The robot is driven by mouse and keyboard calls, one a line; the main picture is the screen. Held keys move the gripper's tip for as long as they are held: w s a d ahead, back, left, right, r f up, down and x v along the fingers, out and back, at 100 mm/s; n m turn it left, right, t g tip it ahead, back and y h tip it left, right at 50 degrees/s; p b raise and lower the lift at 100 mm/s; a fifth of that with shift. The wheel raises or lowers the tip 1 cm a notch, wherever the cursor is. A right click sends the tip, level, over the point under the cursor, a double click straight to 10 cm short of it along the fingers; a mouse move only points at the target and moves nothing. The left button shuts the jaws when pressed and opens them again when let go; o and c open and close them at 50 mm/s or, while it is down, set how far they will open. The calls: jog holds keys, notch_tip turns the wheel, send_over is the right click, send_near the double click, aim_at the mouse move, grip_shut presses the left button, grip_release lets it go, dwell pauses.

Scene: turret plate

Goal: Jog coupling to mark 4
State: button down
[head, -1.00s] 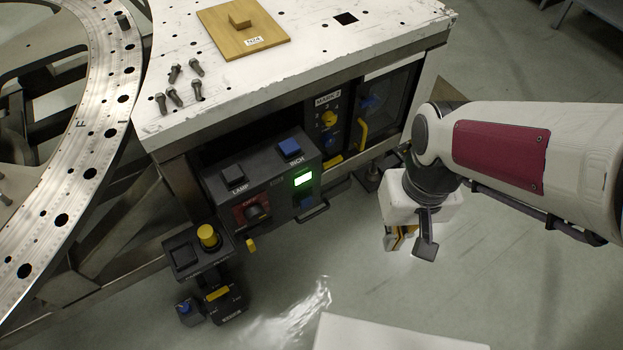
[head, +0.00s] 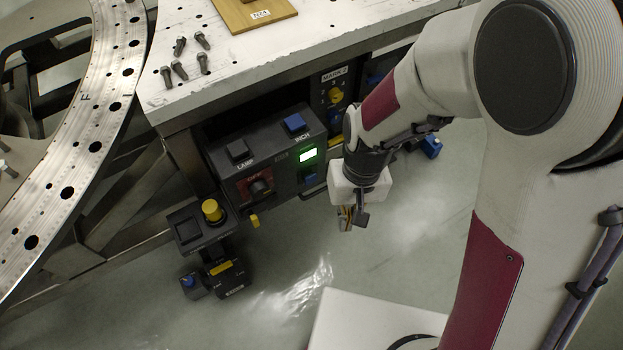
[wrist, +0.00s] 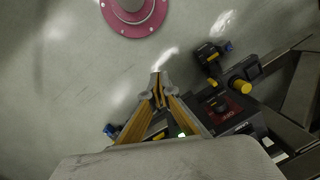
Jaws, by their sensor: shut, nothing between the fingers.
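My gripper (head: 353,220) hangs in front of and to the right of the dark control box (head: 225,150), apart from it. Its fingers are shut and empty; they show in the wrist view (wrist: 158,82). The box has a dark LAMP button (head: 238,149), a blue button (head: 294,122) whose label seems to read INCH, a dark rotary switch (head: 260,187) on a red plate and a lit green display (head: 308,155). Behind, a yellow knob (head: 335,95) sits below a label that seems to read MARK 2. I cannot identify the coupling for certain.
A yellow mushroom button (head: 211,210) stands on a lower box at left. The white table (head: 270,62) holds several bolts (head: 180,68) and a wooden plate (head: 250,10). A perforated metal ring (head: 97,120) is at far left. Open floor lies below my gripper.

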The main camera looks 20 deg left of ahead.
aim_at(310, 179)
jog(key=a+f+t+h, duration=0.1)
jog(key=a+f, duration=0.2)
jog(key=f, duration=1.2)
jog(key=a+f+t, duration=0.2)
jog(key=a+f, duration=0.2)
jog(key=f, duration=1.1)
jog(key=w+d+f+t, duration=0.2)
jog(key=d+f+t, duration=0.2)
jog(key=f, duration=0.5)
jog(key=w+a+r+n+t+y, duration=0.1)
jog(key=w+r+t, duration=0.8)
jog(key=w+r, duration=0.1)
jog(key=shift+w+a+r, duration=0.35)
jog(key=shift+w, duration=0.4)
jog(key=shift+a, duration=0.1)
jog(key=w+a, duration=0.6)
jog(key=shift+w+a, duration=0.3)
jog(key=shift+w, duration=0.1)
dwell(1.3)
